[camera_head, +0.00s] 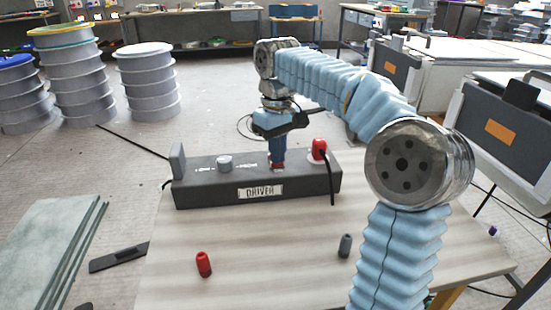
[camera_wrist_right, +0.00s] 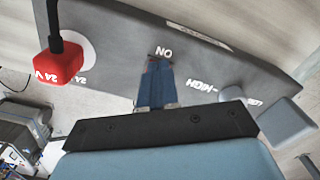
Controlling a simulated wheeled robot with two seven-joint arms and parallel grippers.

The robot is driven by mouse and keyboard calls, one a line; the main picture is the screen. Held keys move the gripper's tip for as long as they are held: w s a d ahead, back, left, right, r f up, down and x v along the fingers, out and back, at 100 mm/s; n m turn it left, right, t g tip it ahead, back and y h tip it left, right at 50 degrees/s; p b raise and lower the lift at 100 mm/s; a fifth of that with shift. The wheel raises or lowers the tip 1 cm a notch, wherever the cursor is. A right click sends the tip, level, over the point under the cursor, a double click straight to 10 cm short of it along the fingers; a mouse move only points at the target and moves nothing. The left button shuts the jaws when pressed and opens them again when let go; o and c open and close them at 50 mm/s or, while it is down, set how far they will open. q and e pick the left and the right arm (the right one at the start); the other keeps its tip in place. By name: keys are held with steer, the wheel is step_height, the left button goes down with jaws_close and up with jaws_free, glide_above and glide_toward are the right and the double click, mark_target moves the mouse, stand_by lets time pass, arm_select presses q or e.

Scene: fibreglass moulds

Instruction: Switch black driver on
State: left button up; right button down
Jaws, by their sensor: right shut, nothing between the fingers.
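The black driver (camera_head: 257,190) is a long dark box labelled DRIVER on the table. My right gripper (camera_head: 277,163) is shut and empty, pointing down at the driver's top between the knob and the red plug. In the right wrist view the closed blue fingers (camera_wrist_right: 157,70) end right beside the ON marking (camera_wrist_right: 164,52) on the driver (camera_wrist_right: 115,30). The fingertips cover the switch area; a bit of red shows at them. I cannot tell whether they touch it or which way the switch lies. My left gripper is not in view.
A red plug (camera_head: 319,148) with a black cable stands on the driver's right end, close to my right gripper. A grey knob (camera_head: 224,162) is to the left. A red cap (camera_head: 203,264) and a grey cap (camera_head: 345,245) stand on the table (camera_head: 270,270), whose front is mostly clear.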

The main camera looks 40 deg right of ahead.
steer(key=shift+f, duration=0.2)
steer(key=shift+r, duration=0.1)
step_height(320, 180, up, 3)
steer(key=p, duration=0.3)
step_height(320, 180, up, 2)
steer(key=shift+p, duration=0.55)
steer(key=shift+r, duration=0.95)
